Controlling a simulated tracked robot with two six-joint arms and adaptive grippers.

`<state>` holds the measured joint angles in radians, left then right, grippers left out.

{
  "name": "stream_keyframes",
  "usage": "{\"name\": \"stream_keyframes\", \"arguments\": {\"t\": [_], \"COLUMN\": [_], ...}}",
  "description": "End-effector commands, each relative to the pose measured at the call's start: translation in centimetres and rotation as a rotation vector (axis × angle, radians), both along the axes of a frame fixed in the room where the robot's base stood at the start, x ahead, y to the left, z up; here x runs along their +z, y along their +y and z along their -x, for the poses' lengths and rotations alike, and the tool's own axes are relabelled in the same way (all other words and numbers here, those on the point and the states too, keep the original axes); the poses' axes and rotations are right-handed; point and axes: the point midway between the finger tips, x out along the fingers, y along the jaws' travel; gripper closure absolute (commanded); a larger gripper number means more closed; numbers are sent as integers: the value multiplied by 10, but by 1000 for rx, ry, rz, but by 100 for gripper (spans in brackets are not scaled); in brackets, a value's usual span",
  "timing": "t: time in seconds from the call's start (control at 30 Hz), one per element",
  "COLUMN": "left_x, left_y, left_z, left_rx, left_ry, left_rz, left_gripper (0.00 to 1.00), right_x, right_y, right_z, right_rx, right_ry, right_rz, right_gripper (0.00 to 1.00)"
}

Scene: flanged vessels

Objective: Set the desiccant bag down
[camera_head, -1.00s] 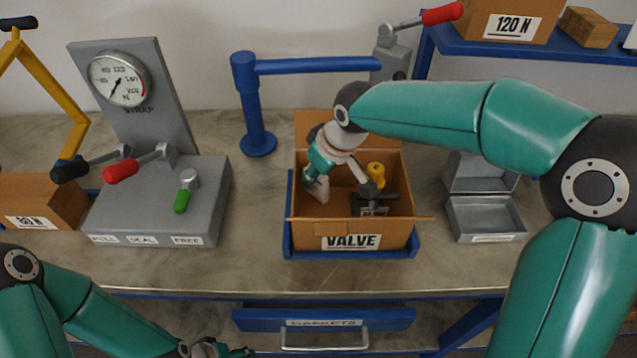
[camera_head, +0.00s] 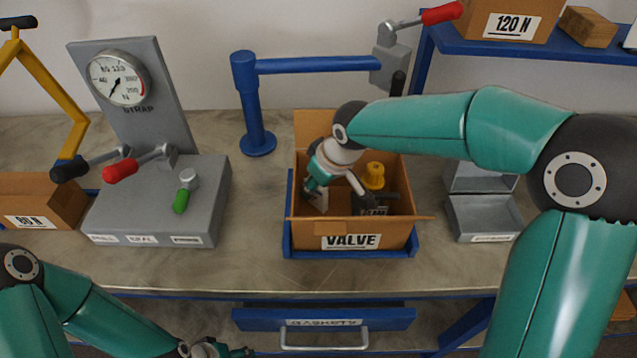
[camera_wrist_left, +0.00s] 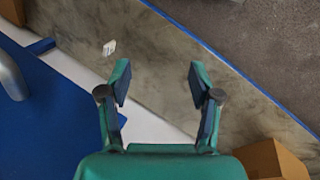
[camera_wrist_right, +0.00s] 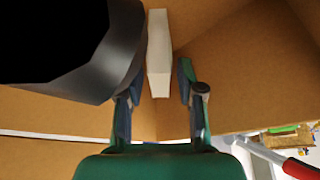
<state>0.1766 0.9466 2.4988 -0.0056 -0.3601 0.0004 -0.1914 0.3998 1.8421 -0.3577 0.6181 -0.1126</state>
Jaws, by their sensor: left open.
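The white desiccant bag (camera_head: 320,198) stands at the left inside the open cardboard box marked VALVE (camera_head: 300,228). My right gripper (camera_head: 316,184) reaches down into the box at the bag. In the right wrist view the white bag (camera_wrist_right: 159,50) lies between the spread fingers (camera_wrist_right: 157,85), with a visible gap to the right finger; a dark round part covers some of the left finger. The valve with a yellow top (camera_head: 374,175) sits in the box to the right. My left gripper (camera_wrist_left: 160,85) is open and empty, low at the bottom of the head view.
The box sits in a blue tray (camera_head: 287,245). A grey gauge stand with levers (camera_head: 150,215) is at the left, an open grey metal case (camera_head: 485,218) at the right. A blue post with an arm (camera_head: 255,110) stands behind. Bare bench lies between stand and box.

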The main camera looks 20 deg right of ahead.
Motion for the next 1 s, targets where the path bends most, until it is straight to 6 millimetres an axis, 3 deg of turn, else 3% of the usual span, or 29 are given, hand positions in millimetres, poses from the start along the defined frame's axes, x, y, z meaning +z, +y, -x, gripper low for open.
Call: {"name": "stream_keyframes", "arguments": {"t": [0.17,0.63,0.8,1.0], "left_x": [0,0,0,0], "left_y": [0,0,0,0], "left_z": [0,0,0,0], "left_rx": [0,0,0,0], "left_ry": [0,0,0,0], "left_rz": [0,0,0,0], "left_gripper": [37,37,37,37], "right_x": [16,97,110,112], "right_y": [-3,-20,-22,-23], "right_z": [4,34,39,40], "right_rx": [-1,-1,-1,-1], "right_ry": [-4,-4,-1,0], "right_rz": [0,0,0,0], "right_gripper": [62,62,62,62]}}
